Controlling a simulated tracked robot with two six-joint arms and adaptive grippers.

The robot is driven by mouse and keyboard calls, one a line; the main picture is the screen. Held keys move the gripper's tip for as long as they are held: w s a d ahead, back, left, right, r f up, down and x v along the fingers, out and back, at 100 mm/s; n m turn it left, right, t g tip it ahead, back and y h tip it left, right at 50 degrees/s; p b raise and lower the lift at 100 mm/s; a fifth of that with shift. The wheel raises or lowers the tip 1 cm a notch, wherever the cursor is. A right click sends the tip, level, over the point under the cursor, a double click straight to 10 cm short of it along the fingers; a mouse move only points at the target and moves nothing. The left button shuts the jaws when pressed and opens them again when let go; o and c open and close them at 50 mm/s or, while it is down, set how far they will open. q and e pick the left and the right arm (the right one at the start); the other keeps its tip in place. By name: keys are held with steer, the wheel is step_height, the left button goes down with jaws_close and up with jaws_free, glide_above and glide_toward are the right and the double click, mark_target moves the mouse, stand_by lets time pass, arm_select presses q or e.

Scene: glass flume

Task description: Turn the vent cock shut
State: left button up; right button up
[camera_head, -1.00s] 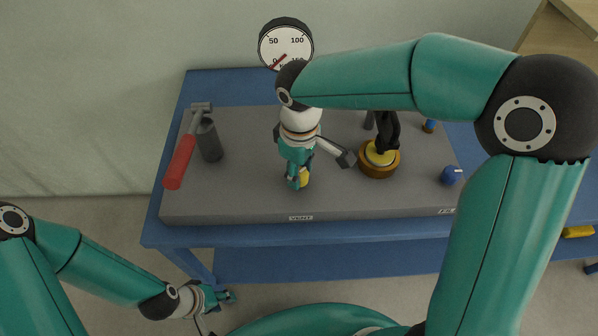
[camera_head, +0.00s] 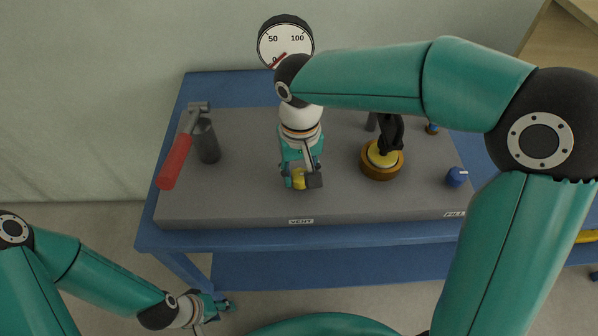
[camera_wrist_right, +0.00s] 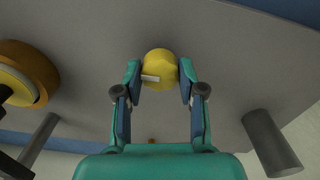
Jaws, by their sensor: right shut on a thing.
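The vent cock (camera_head: 299,181) is a small yellow knob on the grey bench top, behind the VENT label (camera_head: 301,221). My right gripper (camera_head: 301,178) comes down over it from above and partly hides it in the head view. In the right wrist view the yellow knob (camera_wrist_right: 160,66) sits between the two fingers of my right gripper (camera_wrist_right: 160,75), which are shut on its sides. A pale mark on the knob points left in that view. My left gripper (camera_head: 222,304) hangs low in front of the bench, away from the cock; its finger opening is too small to judge.
A red-handled lever (camera_head: 174,162) and a grey cylinder (camera_head: 207,141) stand at the left. A brown round fitting with a yellow top (camera_head: 381,168) and a blue knob (camera_head: 456,177) are at the right. A dial gauge (camera_head: 285,42) is behind, its red needle near 0.

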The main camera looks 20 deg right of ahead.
mark_target(300, 174)
steer(key=shift+w+r+m, duration=0.1)
steer(key=shift+m, duration=0.2)
steer(key=o, duration=1.1)
step_height(300, 174, up, 12)
steer(key=shift+f, duration=0.1)
stand_by(0.4)
